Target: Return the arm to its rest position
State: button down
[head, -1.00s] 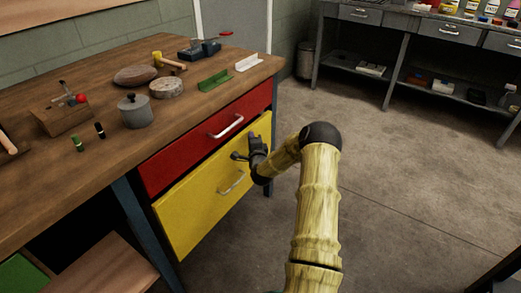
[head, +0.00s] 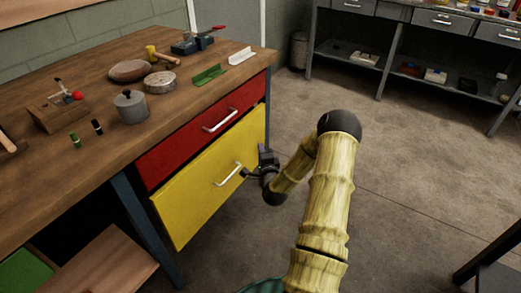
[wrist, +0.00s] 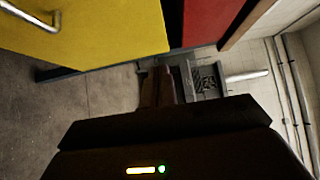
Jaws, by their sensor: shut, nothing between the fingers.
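My arm, with bamboo-like links, reaches in from the bottom of the head view. My gripper (head: 248,172) is at the front of the yellow drawer (head: 195,195), beside the right end of its handle (head: 228,174). Whether it touches the drawer cannot be told in the head view. In the wrist view my gripper (wrist: 157,85) is dark, its fingers together with nothing between them. There the yellow drawer (wrist: 110,28) and its handle (wrist: 40,18) lie at the upper left, apart from the fingers.
The red drawer (head: 205,125) is above the yellow one, under the wooden workbench top (head: 60,185). A pot (head: 130,106), green bracket (head: 209,75) and other items stand on it. Open concrete floor (head: 400,180) lies right. A grey bench (head: 380,50) is behind.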

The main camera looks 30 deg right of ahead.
jog(key=shift+w+a, duration=0.1)
jog(key=shift+a, duration=0.25)
jog(key=s+a+r+n+g+y, duration=0.25)
jog(key=a+n+g+y, duration=0.35)
jog(key=a+n, duration=0.75)
jog(key=s+a+r+n+g, duration=0.4)
jog(key=s+a, duration=0.2)
jog(key=s, duration=0.6)
jog(key=s+a+r+n+g, duration=0.45)
jog(key=s+a, duration=0.25)
jog(key=s, duration=0.4)
jog(key=w+p+v, duration=0.3)
jog(key=p+v, duration=1.3)
jog(key=w+d+r+p+v, duration=0.1)
jog(key=w+p+v, duration=0.2)
jog(key=p+v, duration=1.3)
jog(key=shift+w+d+r+p, duration=0.25)
jog(key=shift+w+d+p, duration=0.1)
jog(key=shift+p, duration=0.1)
